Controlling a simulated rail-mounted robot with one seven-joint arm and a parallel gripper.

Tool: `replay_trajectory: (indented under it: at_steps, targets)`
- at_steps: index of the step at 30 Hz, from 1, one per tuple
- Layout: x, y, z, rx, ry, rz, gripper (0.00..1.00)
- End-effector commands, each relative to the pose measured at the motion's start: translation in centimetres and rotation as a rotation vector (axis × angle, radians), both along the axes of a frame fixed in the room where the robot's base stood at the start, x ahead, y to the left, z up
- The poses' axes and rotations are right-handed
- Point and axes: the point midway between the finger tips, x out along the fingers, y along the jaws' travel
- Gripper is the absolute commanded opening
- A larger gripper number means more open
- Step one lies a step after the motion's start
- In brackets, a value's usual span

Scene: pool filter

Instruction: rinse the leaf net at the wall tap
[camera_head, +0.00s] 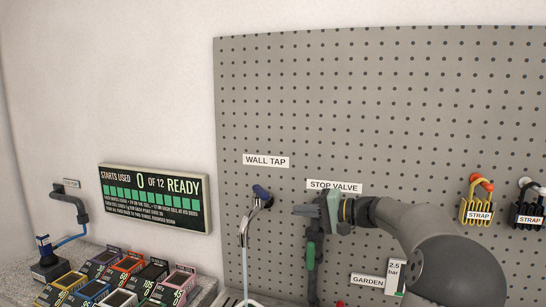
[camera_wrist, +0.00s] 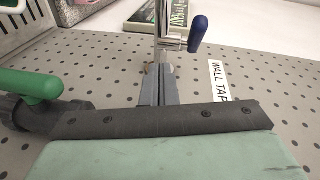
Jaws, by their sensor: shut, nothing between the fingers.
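The wall tap (camera_head: 245,230) is a curved chrome spout with a blue lever (camera_head: 262,193), mounted on the pegboard under its WALL TAP label. In the wrist view the blue lever (camera_wrist: 198,34) and chrome body show just beyond my fingertips. My gripper (camera_head: 297,210) is shut and empty, to the right of the tap in the head view. Its grey fingers (camera_wrist: 158,85) are together in the wrist view; whether they touch the tap I cannot tell. I cannot make out the leaf net in either view.
The green-handled stop valve (camera_head: 311,256) hangs just below my gripper; a green handle (camera_wrist: 30,84) shows close at left in the wrist view. Straps (camera_head: 477,209) hang at right. Several boxes (camera_head: 128,270) and a display board (camera_head: 155,197) are at left.

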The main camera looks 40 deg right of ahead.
Motion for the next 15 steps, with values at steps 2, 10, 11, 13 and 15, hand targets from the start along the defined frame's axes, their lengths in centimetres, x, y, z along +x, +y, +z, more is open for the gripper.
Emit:
replay_trajectory:
  at_steps: [2, 10, 11, 13, 15]
  targets:
    - [-1.4, -1.0, 2.6, 0.101, -0.028, 0.012, 0.00]
    - [-2.5, -1.4, 3.7, 0.218, -0.069, 0.039, 0.00]
    - [-2.2, -1.2, 3.7, 0.218, -0.068, 0.040, 0.00]
    - [-1.3, -0.7, 3.6, 0.216, -0.068, 0.042, 0.00]
    - [-0.2, 0.0, 3.7, 0.215, -0.068, 0.042, 0.00]
